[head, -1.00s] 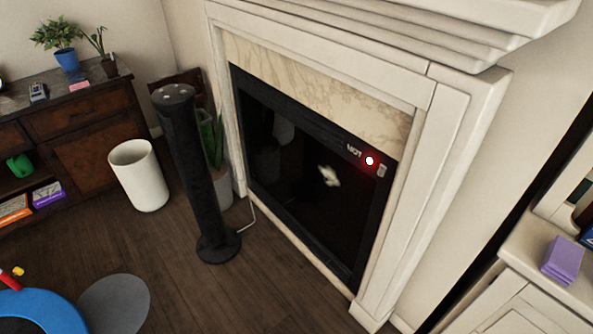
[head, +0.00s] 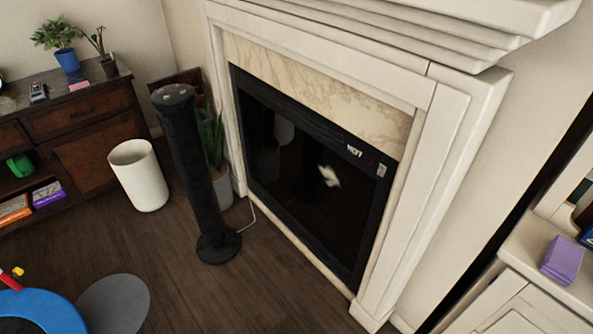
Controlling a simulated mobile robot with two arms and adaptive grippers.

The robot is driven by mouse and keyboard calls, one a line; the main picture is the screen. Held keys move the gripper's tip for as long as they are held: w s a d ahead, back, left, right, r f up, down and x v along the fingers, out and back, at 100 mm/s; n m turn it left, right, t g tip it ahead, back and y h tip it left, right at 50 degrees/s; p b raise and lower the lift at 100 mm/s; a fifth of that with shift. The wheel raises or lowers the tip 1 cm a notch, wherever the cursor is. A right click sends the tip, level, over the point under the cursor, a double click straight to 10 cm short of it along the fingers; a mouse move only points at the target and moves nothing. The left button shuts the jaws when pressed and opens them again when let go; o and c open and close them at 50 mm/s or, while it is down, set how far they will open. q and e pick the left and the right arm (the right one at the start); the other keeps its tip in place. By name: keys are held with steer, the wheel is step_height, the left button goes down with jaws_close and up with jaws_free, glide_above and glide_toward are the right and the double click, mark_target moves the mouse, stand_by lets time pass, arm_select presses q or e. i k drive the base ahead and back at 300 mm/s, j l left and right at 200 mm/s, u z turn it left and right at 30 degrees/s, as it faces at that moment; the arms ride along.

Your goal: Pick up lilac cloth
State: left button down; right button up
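A lilac folded cloth or block (head: 562,260) lies on the white cabinet top at the right edge of the head view; it looks like a small stack with flat sides. Neither of my grippers shows in the head view. Nothing touches the lilac thing except the surface under it and perhaps the dark blue item close behind it.
A white fireplace (head: 437,185) fills the middle, with a white cabinet (head: 519,305) to its right. A black tower fan (head: 187,165) and a white bin (head: 139,178) stand on the wood floor. A dark wooden dresser (head: 95,155) is at left, a blue round object (head: 40,312) lower left.

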mark_target(561, 261)
steer(key=k+l+z, duration=0.1)
steer(key=z, duration=1.55)
steer(key=k+l, duration=0.05)
steer(key=l, duration=0.05)
